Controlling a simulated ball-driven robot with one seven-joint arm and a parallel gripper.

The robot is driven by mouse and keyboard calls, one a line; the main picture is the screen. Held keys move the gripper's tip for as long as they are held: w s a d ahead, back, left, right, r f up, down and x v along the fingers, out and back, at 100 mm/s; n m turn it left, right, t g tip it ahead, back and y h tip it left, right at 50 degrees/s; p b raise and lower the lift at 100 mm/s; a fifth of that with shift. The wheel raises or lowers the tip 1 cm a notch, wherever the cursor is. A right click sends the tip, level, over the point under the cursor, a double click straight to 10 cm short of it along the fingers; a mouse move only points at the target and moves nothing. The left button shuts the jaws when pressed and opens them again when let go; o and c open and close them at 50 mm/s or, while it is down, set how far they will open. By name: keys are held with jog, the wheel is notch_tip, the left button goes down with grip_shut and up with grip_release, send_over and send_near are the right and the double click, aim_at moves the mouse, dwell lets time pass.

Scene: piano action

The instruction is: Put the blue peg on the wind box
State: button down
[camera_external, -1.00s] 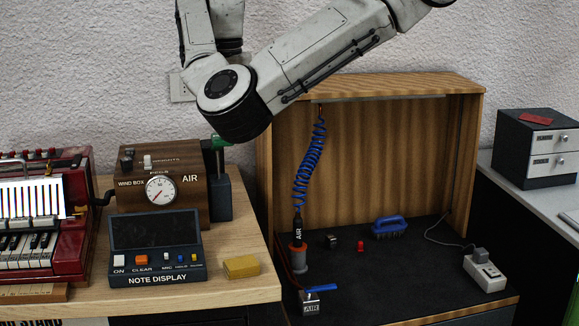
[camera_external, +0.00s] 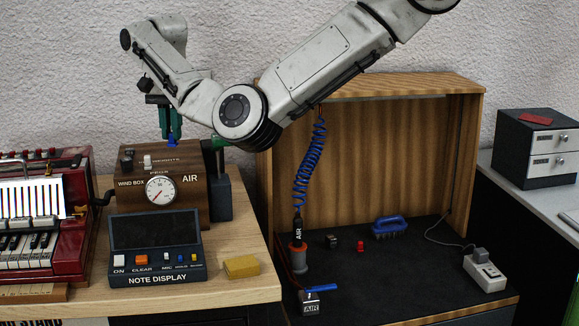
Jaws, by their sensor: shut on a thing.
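The wind box (camera_external: 188,205) is a brown wooden box with a round gauge, on the wooden table behind the note display. My gripper (camera_external: 170,138) points down over the top of the wind box, its green fingers shut on the small blue peg (camera_external: 171,143). The peg shows just below the fingertips at the box's top. I cannot tell whether it touches the box. A white peg (camera_external: 148,162) and a dark part (camera_external: 127,158) stand on the box's top to the left of my gripper.
The note display (camera_external: 155,235) stands in front of the wind box. A red accordion (camera_external: 70,200) is at the left and a yellow block (camera_external: 241,266) at the front right. A dark post with a green top (camera_external: 220,195) stands right beside the box. A wooden cabinet (camera_external: 400,90) is farther right.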

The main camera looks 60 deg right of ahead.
jog(key=shift+w+f, duration=0.4)
jog(key=shift+f, duration=0.1)
jog(key=shift+w+f, duration=0.4)
jog(key=shift+f, duration=0.1)
jog(key=shift+w+f+p, duration=0.1)
jog(key=shift+f+p, duration=0.55)
jog(key=shift+f, duration=0.95)
jog(key=shift+f, duration=0.15)
jog(key=c, duration=1.1)
grip_release()
notch_tip(320, 180, up, 12)
jog(key=shift+r+p, duration=0.2)
jog(key=shift+p, duration=0.1)
